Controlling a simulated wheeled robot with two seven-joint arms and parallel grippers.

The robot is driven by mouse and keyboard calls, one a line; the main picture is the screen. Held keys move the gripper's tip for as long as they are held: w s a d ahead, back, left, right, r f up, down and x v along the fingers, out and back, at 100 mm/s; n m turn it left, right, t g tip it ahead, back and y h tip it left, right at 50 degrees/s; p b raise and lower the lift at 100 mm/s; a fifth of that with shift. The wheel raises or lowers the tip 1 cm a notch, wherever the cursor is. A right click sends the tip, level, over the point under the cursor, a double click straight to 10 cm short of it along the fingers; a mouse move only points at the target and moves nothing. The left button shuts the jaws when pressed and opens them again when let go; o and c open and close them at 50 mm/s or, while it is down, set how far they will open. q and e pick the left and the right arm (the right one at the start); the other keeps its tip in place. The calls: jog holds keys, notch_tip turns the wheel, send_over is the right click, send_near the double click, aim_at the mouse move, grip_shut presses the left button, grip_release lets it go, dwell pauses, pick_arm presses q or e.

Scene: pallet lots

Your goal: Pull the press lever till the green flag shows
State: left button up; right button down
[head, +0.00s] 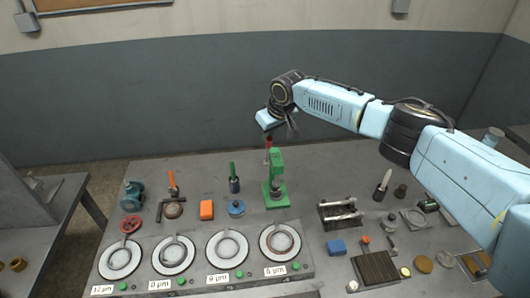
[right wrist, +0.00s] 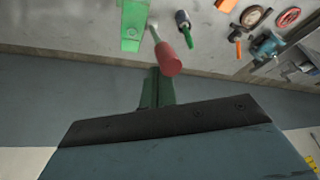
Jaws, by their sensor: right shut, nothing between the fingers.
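The green press (head: 276,170) stands upright near the middle of the bench. Its lever ends in a red handle (head: 268,143) that points up behind the press. In the right wrist view the red handle (right wrist: 168,62) shows on a thin rod beside the green press (right wrist: 132,25). My right gripper (head: 293,130) is shut and empty, a little above and to the right of the handle in the head view. It looks apart from the handle. I cannot make out a raised flag on the press. My left gripper is not in view.
Several round plates with labels (head: 227,249) line the front of the bench. An orange block (head: 207,210), a blue round piece (head: 236,208) and a green-handled tool (head: 233,178) stand left of the press. A metal fixture (head: 341,214) stands to its right. A wall rises behind.

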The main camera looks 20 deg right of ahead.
aim_at(271, 141)
jog(key=shift+s+a+f+p, duration=0.1)
jog(key=shift+s+p, duration=0.2)
jog(key=shift+s, duration=0.15)
jog(key=shift+s+a+f+p, duration=0.1)
jog(key=shift+s+p, duration=0.15)
jog(key=shift+s, duration=0.3)
jog(key=shift+s+a+f, duration=0.2)
jog(key=shift+s+f, duration=0.1)
jog(key=shift+s, duration=0.45)
jog(key=shift+s+a+f, duration=0.15)
jog(key=shift+s+f, duration=0.1)
jog(key=shift+s, duration=0.2)
jog(key=shift+s+a+f, duration=0.1)
jog(key=shift+s+f, duration=0.1)
jog(key=shift+s, duration=0.2)
